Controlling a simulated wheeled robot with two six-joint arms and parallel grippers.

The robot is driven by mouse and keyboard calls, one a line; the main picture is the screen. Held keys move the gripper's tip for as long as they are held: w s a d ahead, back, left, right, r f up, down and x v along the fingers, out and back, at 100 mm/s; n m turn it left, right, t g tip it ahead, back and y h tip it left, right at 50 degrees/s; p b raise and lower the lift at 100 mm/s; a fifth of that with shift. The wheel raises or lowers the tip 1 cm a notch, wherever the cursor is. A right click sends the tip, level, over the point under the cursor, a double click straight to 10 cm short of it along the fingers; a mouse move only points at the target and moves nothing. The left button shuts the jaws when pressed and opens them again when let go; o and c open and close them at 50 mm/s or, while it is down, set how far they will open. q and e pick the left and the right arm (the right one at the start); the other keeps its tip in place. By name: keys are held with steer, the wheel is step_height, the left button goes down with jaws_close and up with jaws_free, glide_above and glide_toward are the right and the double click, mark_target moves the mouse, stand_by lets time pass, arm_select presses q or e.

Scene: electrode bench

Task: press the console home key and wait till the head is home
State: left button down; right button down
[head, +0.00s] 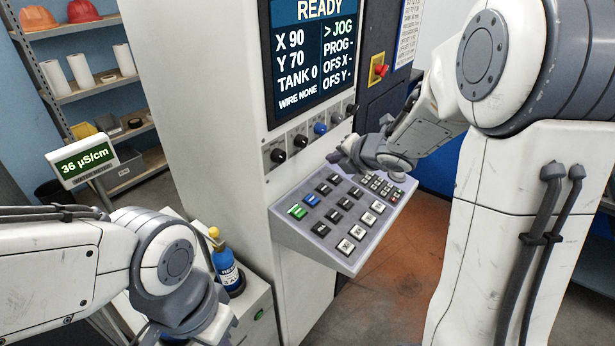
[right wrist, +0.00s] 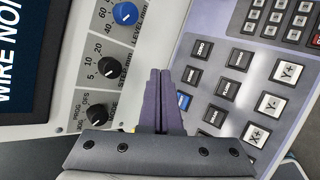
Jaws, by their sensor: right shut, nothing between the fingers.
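The console's sloped keypad (head: 290,236) juts out below its screen (head: 312,52). The screen reads READY, X 90, Y 70, TANK 0, WIRE NONE, with the mark at JOG. The keypad has dark keys, a green key (head: 297,211), a blue key (head: 311,200) and pale axis keys (head: 345,246). My right gripper (head: 335,158) is shut and empty above the keypad's upper edge. In the right wrist view its fingers (right wrist: 160,76) partly hide the blue key (right wrist: 184,101). My left gripper is out of view.
Knobs (head: 300,141) line the console face under the screen. A red emergency button (head: 380,69) is at the right. A blue bottle (head: 227,268) stands on a white cabinet at lower left, near my left arm. A meter (head: 82,162) reads 36 µS/cm. Shelves stand behind.

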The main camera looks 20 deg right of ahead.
mark_target(324, 189)
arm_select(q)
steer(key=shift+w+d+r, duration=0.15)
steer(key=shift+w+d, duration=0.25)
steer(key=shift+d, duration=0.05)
arm_select(e)
steer(key=w+d+n+y, duration=0.1)
steer(key=n, duration=0.1)
steer(key=shift+w+d+n, duration=0.1)
steer(key=shift+n, duration=0.3)
steer(key=shift+a, duration=0.25)
